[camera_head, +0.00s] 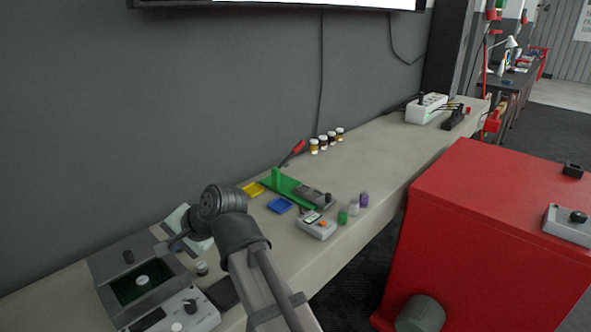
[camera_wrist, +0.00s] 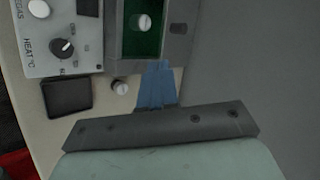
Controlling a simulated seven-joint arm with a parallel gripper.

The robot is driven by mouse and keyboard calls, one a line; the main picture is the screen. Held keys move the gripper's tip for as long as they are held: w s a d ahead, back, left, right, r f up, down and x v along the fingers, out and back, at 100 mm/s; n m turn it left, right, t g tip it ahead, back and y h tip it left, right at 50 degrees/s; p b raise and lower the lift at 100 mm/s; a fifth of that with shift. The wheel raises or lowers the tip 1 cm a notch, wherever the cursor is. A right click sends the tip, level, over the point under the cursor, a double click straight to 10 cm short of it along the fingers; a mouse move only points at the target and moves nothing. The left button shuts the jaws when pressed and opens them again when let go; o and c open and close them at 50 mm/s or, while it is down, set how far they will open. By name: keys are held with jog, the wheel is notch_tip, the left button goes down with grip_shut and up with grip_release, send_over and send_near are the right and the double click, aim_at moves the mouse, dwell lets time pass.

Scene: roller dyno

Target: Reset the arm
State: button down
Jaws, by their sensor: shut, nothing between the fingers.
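My gripper (camera_head: 176,240) is at the left end of the pale workbench (camera_head: 385,150), beside my dark wrist joint. In the wrist view its bluish fingers (camera_wrist: 156,84) are together with nothing between them. They point towards a grey heating unit (camera_wrist: 70,62) with a dial marked HEAT °C. The unit also shows in the head view (camera_head: 105,266), with a recessed green bed and a round white-topped piece (camera_head: 142,280) in it. The fingertips appear close to the unit's near edge; I cannot tell whether they touch it.
A small white-capped jar (camera_wrist: 120,87) and a black pad (camera_wrist: 67,97) lie beside the fingers. A green stand (camera_head: 285,184), blue tray (camera_head: 279,206), yellow tray (camera_head: 254,189), meter (camera_head: 317,226) and several small bottles occupy the bench. A red cabinet (camera_head: 480,230) stands right.

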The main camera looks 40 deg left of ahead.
jog(key=shift+w, duration=0.1)
